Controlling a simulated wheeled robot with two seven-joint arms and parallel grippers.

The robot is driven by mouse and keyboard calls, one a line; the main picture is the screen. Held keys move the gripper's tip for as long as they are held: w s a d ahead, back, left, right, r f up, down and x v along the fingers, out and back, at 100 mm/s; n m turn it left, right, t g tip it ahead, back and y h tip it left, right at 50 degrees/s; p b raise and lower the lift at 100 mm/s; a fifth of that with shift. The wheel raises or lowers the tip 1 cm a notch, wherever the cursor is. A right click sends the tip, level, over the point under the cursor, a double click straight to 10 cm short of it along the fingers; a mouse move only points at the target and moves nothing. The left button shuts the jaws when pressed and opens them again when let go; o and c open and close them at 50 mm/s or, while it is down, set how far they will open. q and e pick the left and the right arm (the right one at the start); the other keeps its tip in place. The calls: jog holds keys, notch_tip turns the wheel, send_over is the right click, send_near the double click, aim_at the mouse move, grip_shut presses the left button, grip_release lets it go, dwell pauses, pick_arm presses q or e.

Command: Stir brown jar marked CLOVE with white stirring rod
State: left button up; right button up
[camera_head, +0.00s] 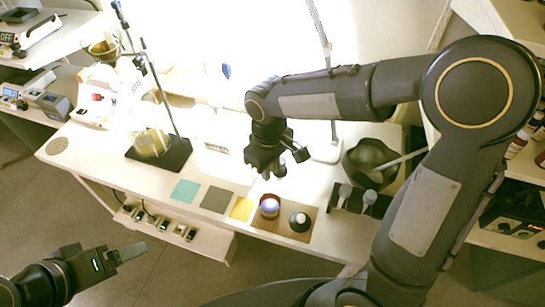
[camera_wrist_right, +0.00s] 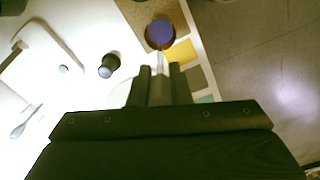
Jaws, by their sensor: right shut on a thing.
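A jar with a violet-blue top or contents (camera_head: 270,207) stands on a brown mat on the white table; it also shows in the wrist view (camera_wrist_right: 160,33). I cannot read its marking. My right gripper (camera_head: 268,168) is above and behind the jar, pointing down. In the wrist view its fingers (camera_wrist_right: 159,80) are shut on a thin pale rod (camera_wrist_right: 160,59), which reaches toward the jar. I cannot tell whether its tip is inside. My left gripper (camera_head: 130,252) is low at the left, away from the table; its finger gap is unclear.
A dark-topped bottle (camera_head: 300,221) stands beside the jar on the brown mat (camera_head: 293,234). Yellow (camera_head: 241,208), grey (camera_head: 216,199) and teal (camera_head: 185,191) squares lie left. A dark mortar (camera_head: 367,158) stands right. A dark stand base (camera_head: 176,164) holds a beaker (camera_head: 151,143).

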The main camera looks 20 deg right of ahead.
aim_at(270, 194)
dwell(0.4)
jog(key=shift+f+b, duration=3.7)
jog(key=shift+f, duration=1.2)
jog(key=shift+s+d, duration=0.15)
